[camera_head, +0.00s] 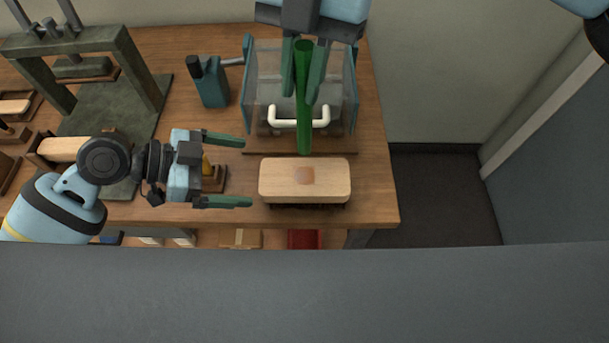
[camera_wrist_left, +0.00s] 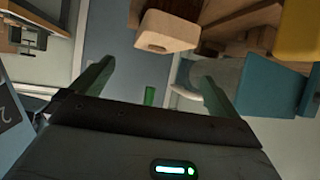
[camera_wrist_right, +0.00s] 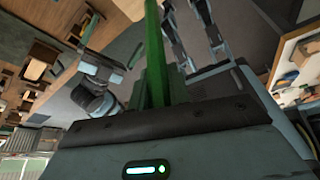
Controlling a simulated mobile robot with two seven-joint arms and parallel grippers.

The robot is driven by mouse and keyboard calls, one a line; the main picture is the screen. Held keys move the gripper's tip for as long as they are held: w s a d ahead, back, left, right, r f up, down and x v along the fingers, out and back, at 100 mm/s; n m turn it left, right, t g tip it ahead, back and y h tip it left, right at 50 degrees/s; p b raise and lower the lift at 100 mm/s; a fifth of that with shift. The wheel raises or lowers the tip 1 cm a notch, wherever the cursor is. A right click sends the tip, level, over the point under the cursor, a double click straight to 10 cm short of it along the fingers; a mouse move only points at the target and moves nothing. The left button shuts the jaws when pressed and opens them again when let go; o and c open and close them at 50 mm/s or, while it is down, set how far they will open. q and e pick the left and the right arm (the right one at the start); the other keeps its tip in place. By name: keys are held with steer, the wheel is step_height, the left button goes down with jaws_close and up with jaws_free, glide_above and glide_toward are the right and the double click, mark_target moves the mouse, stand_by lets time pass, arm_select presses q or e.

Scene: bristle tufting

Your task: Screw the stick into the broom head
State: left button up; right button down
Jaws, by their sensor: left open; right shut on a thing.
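The broom head (camera_head: 277,184) is a pale wooden block lying near the table's front right edge, with dark bristles below and a darker round patch on top. The green stick (camera_head: 304,128) is held by my right gripper (camera_head: 300,99), shut on its upper part. Its lower end appears just behind the broom head in the head view; whether they touch cannot be told. The stick also shows in the right wrist view (camera_wrist_right: 154,55). My left gripper (camera_head: 247,171) is open and empty, left of the broom head, fingers pointing at it. A wooden block, likely the broom head (camera_wrist_left: 168,30), shows in the left wrist view.
A clear-sided teal box with a white handle (camera_head: 299,122) stands behind the broom head. A teal device (camera_head: 209,84) stands left of it. A dark press frame (camera_head: 84,38) fills the table's left side. A small brown block sits behind my left gripper. The table (camera_head: 375,185) ends close right.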

mark_target(295, 177)
arm_select(q)
steer(key=shift+s, duration=0.15)
steer(key=shift+d, duration=0.1)
steer(key=x, duration=1.2)
steer(key=c, duration=1.3)
